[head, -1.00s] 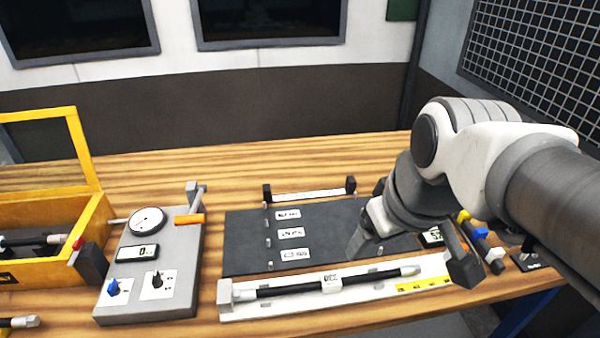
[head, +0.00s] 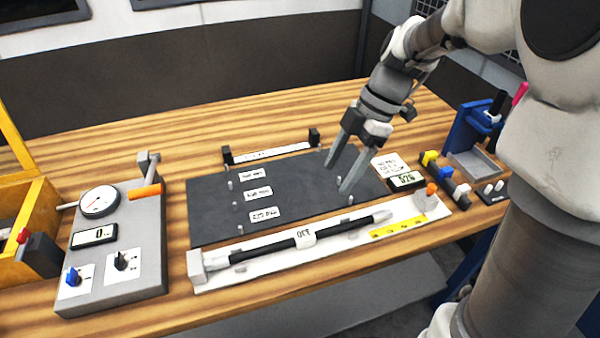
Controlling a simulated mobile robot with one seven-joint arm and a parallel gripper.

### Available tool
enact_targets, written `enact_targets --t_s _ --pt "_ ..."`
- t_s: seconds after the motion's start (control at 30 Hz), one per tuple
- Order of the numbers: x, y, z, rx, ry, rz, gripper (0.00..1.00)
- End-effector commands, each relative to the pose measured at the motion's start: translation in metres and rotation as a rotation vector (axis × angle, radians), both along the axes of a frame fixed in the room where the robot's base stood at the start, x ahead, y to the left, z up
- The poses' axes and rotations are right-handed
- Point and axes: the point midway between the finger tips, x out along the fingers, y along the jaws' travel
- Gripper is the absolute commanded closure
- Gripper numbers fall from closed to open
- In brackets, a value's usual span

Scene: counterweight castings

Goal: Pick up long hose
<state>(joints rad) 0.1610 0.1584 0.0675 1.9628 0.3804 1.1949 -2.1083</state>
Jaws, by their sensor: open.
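The long hose (head: 275,246) is black with pale metal end fittings and a white tag (head: 305,237) around its middle. It lies along a white measuring fixture (head: 345,249) at the front of the bench, its left end by a grey end block (head: 195,266). My gripper (head: 339,180) is open and empty, with its two fingers spread and pointing down. It appears over the right part of a dark mat (head: 215,213), beyond the hose and apart from it.
The mat carries small pegs and several white labels (head: 258,193). A grey gauge panel (head: 135,277) with dial and knobs stands left, beside a yellow box (head: 28,215). At right are a small display (head: 406,180), coloured clips (head: 446,172) and a blue stand (head: 468,130).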

Motion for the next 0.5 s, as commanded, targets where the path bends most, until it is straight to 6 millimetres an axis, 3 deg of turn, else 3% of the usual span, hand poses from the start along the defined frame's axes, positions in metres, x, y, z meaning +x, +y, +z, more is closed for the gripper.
enact_targets --t_s 0.5 --pt "-0.012 0.037 -0.093 0.002 0.003 0.011 0.25"
